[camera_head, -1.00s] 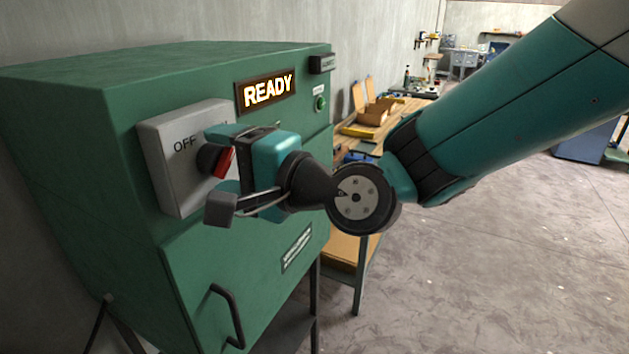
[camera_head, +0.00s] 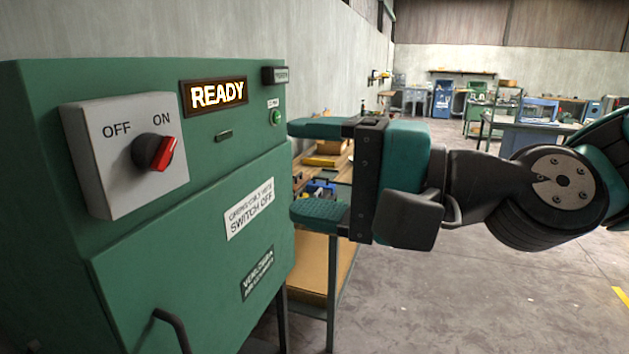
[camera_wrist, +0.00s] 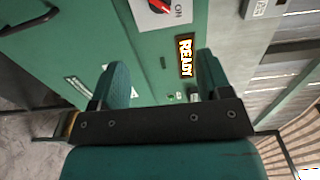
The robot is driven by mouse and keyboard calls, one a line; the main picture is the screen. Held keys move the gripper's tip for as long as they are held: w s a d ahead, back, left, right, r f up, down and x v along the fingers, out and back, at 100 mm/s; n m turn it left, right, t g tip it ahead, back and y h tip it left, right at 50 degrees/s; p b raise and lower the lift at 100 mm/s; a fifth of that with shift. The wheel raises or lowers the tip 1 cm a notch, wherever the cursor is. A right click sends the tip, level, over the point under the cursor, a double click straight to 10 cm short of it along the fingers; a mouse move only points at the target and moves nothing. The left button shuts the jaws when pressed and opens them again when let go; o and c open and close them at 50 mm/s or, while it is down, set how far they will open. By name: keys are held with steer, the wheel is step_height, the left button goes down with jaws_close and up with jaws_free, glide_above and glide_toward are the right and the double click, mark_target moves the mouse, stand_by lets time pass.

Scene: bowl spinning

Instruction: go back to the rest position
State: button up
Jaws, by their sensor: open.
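My gripper (camera_head: 318,172) is open and empty, with its two teal fingers pointing left toward the right side of the green machine cabinet (camera_head: 120,85). In the wrist view my gripper (camera_wrist: 160,85) shows both fingers apart with nothing between them, the cabinet front beyond. The switch box (camera_head: 88,165) carries a red-and-black rotary knob (camera_head: 155,153), its red grip tilted toward the ON side. The knob also shows at the top of the wrist view (camera_wrist: 160,5). The lit sign (camera_head: 214,95) reads READY. My gripper is to the right of the knob, apart from it.
A handle (camera_head: 172,330) stands out from the cabinet's lower front. A wooden workbench (camera_head: 318,268) with boxes is behind my gripper along the wall. Blue workbenches (camera_head: 535,138) stand far back. The concrete floor (camera_head: 450,300) at right is open.

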steer(key=s+d+f+n+g+h, duration=0.3)
steer(key=s+d+f+n+h, duration=0.1)
steer(key=d+f+n+h, duration=0.1)
steer(key=s+d+f+n+g+h, duration=0.4)
steer(key=d+f+n+h, duration=0.2)
steer(key=f, duration=0.4)
steer(key=shift+s+d+f+n+h, duration=0.15)
steer(key=shift+s+d+n+h, duration=0.15)
steer(key=shift+d+h, duration=0.65)
